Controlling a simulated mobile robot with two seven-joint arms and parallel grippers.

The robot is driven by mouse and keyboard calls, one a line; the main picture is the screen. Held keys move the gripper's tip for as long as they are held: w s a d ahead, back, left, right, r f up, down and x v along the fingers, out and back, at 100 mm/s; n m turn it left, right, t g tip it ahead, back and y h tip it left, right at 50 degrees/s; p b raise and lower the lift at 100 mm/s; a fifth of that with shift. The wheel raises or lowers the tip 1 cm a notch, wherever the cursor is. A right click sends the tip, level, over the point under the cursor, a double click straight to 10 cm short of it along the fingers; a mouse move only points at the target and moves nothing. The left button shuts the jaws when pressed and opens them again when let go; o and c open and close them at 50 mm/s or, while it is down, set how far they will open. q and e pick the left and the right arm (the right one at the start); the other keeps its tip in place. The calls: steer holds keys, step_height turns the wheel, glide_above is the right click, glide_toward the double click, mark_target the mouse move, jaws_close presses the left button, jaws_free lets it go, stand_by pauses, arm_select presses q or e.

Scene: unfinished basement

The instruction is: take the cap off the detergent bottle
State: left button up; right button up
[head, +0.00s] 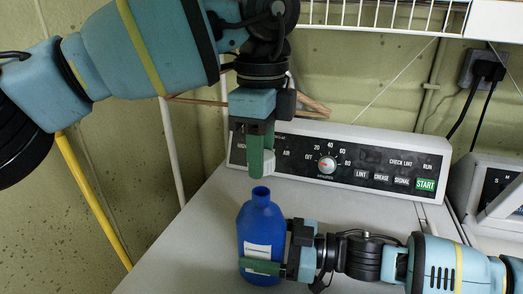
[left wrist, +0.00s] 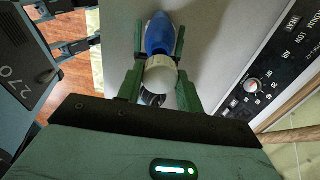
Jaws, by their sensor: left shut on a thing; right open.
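The blue detergent bottle (head: 258,225) stands upright on the white machine top, its narrow neck bare and open at the top. My left gripper (head: 261,160) points down above the bottle and is shut on the white cap (head: 264,168). The cap is just above the neck and apart from it. In the left wrist view the cap (left wrist: 161,74) sits between the green fingers, with the bottle (left wrist: 159,34) beyond. My right gripper (head: 262,265) is open at the bottle's lower right, one finger across its front; the other finger is largely hidden.
The machine's control panel (head: 340,163) with a dial rises behind the bottle. A wire shelf (head: 385,16) hangs above at the back. A second machine (head: 490,195) stands at the right. The white top (head: 185,255) left of the bottle is clear.

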steer(key=v, duration=1.2)
